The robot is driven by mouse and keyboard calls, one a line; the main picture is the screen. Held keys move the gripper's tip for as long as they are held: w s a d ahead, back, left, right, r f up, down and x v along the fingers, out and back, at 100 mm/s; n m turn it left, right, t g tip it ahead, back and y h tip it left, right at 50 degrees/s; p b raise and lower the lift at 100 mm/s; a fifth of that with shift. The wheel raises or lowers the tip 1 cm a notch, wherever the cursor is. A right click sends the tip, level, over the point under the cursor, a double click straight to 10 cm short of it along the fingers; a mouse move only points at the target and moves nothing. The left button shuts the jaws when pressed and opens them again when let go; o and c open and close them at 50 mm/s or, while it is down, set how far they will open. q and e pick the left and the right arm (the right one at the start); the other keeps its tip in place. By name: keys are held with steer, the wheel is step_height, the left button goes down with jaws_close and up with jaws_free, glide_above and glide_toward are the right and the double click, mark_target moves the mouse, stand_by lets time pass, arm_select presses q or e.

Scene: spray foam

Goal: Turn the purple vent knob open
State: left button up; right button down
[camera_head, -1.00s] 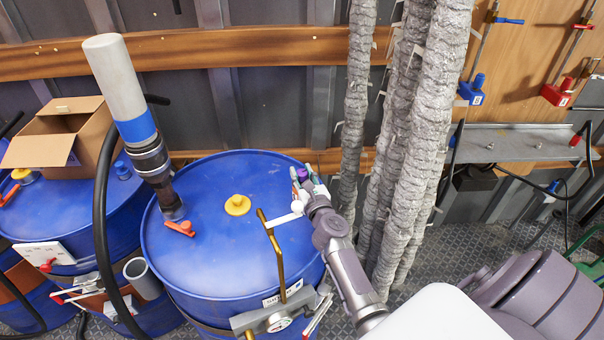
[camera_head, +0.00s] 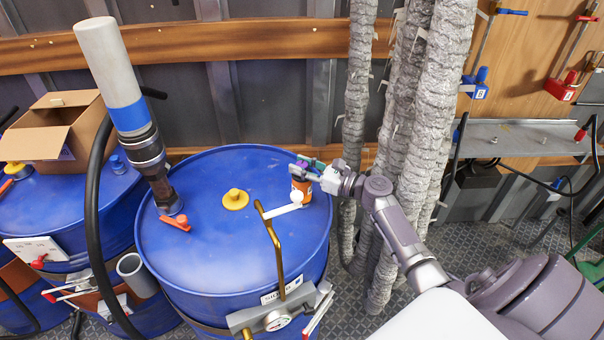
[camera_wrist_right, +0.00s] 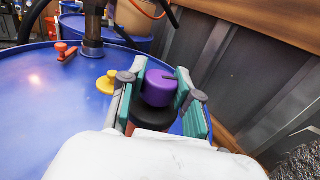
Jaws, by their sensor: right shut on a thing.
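The purple vent knob (camera_wrist_right: 159,88) sits on a dark base with a red-orange rim (camera_wrist_right: 151,118), near the edge of the blue drum (camera_wrist_right: 40,105). In the head view it is hidden by my gripper, and an orange part (camera_head: 303,187) shows below. My right gripper (camera_wrist_right: 156,92) has its two green-padded fingers on either side of the knob and is shut on it. The right gripper also shows in the head view (camera_head: 302,170), over the right side of the blue drum (camera_head: 210,250). My left gripper is not in view.
A yellow cap (camera_head: 235,199) and a pipe with a red-handled valve (camera_head: 175,222) stand on the drum top. Silver-wrapped pipes (camera_head: 400,130) rise close behind my right arm.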

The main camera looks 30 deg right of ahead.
mark_target(302, 164)
steer(key=shift+f+n+g+y+b, duration=0.1)
steer(key=shift+n+g+y+b, duration=0.6)
steer(key=shift+n+y+b, duration=0.35)
steer(key=c, duration=0.8)
jaws_free()
steer(key=shift+r, duration=0.3)
step_height(302, 164, up, 10)
steer(key=shift+f, duration=0.25)
